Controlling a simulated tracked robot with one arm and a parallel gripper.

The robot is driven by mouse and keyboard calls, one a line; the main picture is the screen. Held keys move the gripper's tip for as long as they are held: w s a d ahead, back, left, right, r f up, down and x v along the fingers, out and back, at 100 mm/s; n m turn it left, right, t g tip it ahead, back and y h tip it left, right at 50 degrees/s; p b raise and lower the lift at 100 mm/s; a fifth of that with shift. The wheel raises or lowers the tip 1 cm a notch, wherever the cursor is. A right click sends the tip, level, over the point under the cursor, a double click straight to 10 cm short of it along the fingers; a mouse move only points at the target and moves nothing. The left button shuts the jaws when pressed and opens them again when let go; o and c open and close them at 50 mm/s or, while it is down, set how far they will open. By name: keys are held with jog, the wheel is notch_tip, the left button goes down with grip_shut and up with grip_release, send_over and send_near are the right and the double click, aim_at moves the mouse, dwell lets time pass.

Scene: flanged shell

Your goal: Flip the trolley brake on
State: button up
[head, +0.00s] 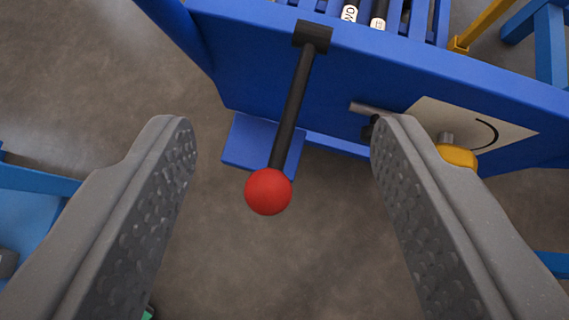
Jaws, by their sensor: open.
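The brake lever (291,105) is a black bar with a red ball knob (268,192) at its lower end. It comes from a black block (312,36) at the top edge of the blue trolley panel (260,60). My gripper (280,142) is open, with one grey textured finger on each side of the lever. The red knob shows in the gap between the fingers, and neither finger appears to touch it. The depth between fingers and knob is hard to tell.
A pale plate (475,126) with a curved black mark, a metal pin and a yellow part (457,157) sits on the panel behind the right finger. Blue frames stand at the left edge (30,205) and top right (550,40). Grey floor (300,260) shows below the knob.

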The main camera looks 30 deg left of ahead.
jog(key=v, duration=0.8)
dwell(0.4)
